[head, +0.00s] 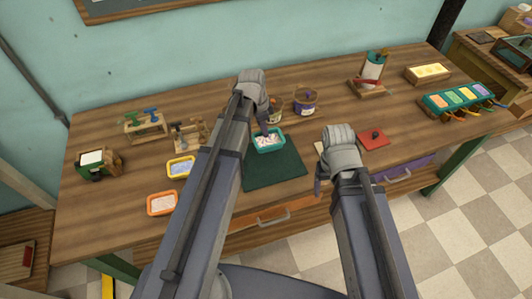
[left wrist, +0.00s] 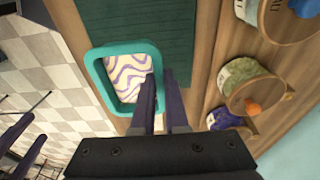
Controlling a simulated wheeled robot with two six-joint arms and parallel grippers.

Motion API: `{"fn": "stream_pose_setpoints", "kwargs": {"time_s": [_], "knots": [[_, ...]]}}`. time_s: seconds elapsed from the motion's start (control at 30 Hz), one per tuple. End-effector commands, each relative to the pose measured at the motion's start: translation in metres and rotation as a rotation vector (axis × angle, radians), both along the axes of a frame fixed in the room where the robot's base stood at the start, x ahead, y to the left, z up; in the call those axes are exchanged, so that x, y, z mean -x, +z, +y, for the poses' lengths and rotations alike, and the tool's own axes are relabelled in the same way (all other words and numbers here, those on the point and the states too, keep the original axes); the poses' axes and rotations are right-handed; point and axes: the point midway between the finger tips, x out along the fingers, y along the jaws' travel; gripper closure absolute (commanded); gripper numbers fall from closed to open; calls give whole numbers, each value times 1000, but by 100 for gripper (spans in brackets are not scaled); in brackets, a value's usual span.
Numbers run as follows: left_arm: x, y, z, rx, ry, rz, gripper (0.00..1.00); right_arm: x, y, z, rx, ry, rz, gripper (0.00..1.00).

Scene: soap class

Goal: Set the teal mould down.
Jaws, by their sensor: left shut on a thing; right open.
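The teal mould (head: 257,148) is a small tray with white and purple swirled filling, at the far edge of the dark green mat (head: 275,175). My left gripper (head: 268,130) is shut on its rim from the far side. In the left wrist view the fingers (left wrist: 161,85) grip the wall of the mould (left wrist: 98,75), which looks level and overlaps the mat (left wrist: 140,18). I cannot tell whether its underside touches the mat. My right gripper (head: 319,183) is open and empty near the front edge, right of the mat.
Yellow (head: 171,172) and orange (head: 162,204) moulds sit left of the mat. A tub with purple (head: 305,101) stands behind the mould, with another beside it. A red board (head: 374,138) lies to the right. The mat's front part is clear.

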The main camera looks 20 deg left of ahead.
Motion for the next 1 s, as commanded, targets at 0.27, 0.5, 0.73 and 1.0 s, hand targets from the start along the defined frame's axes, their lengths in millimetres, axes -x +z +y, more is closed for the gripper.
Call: {"fn": "stream_pose_setpoints", "kwargs": {"time_s": [0.27, 0.5, 0.73, 1.0], "knots": [[0, -46, 0, 0, 1, 0, 100, 0, -46, 0, 0, 0, 0, 26], [0, -55, 0, 0, 1, 0, 100, 0, -55, 0, 0, 0, 0, 26], [0, -66, 0, 0, 1, 0, 100, 0, -66, 0, 0, 0, 0, 26], [0, -94, 0, 0, 1, 0, 100, 0, -94, 0, 0, 0, 0, 26]]}}
